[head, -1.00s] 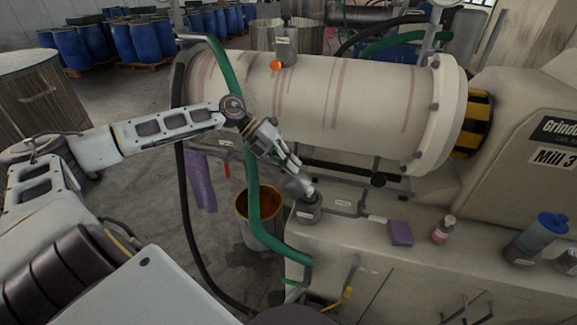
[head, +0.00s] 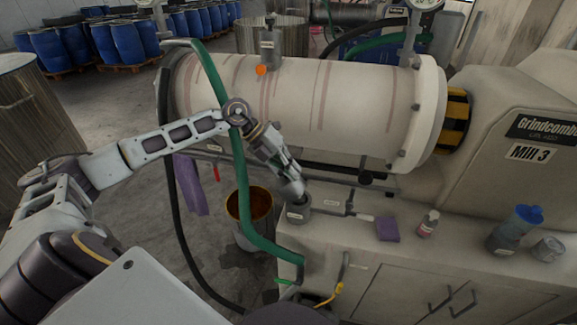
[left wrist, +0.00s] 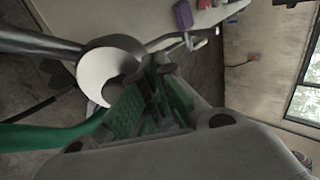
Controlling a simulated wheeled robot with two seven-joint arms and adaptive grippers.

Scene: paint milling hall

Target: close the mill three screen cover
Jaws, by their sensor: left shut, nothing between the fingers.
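The mill (head: 300,95) is a long cream drum with a flanged right end and a "Mill 3" sign on its housing. A small grey labelled cylindrical fitting (head: 298,213) stands at the bench's left end below the drum. I cannot tell for certain which part is the screen cover, or whether it is open. My left gripper (head: 299,191) is shut and empty, its tips down at the top of the grey fitting; I cannot tell if they touch. In the left wrist view, the gripper's green-padded fingers (left wrist: 150,103) are close to a round grey-and-white part (left wrist: 104,68). My right gripper is not seen.
A green hose (head: 243,185) hangs beside my left forearm. A bucket (head: 234,208) stands on the floor left of the bench. A purple block (head: 388,230), a small bottle (head: 428,223) and a blue-topped bottle (head: 515,230) stand on the bench (head: 340,245).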

